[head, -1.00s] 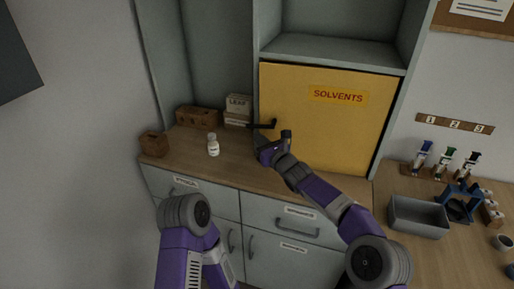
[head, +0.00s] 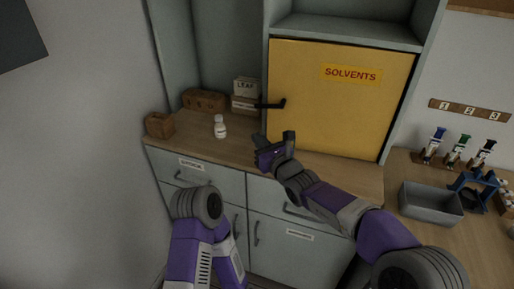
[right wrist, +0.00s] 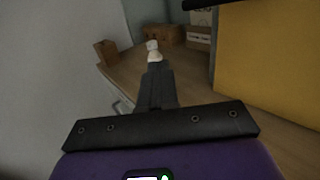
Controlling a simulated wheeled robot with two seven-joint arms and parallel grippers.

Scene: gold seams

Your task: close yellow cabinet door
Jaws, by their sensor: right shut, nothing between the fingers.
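The yellow cabinet door (head: 335,105) with its "SOLVENTS" label covers its cabinet opening in the head view. I cannot tell whether it sits fully flush. Its black handle (head: 270,104) sticks out at the left edge. In the right wrist view, the door (right wrist: 270,65) fills the right side, with a dark handle part at the top. My right gripper (head: 262,143) is just below and in front of the door's lower left corner, above the counter, apart from the handle. Its fingers (right wrist: 157,72) are shut and empty. Only part of my left arm shows; its gripper is out of view.
The counter (head: 205,147) carries a white bottle (head: 220,127), a small wooden box (head: 159,124), a brown box (head: 204,100) and stacked cartons (head: 245,97). On the right are a grey bin (head: 430,203), a blue frame (head: 474,190) and several coloured-top items. A wall rises at the left.

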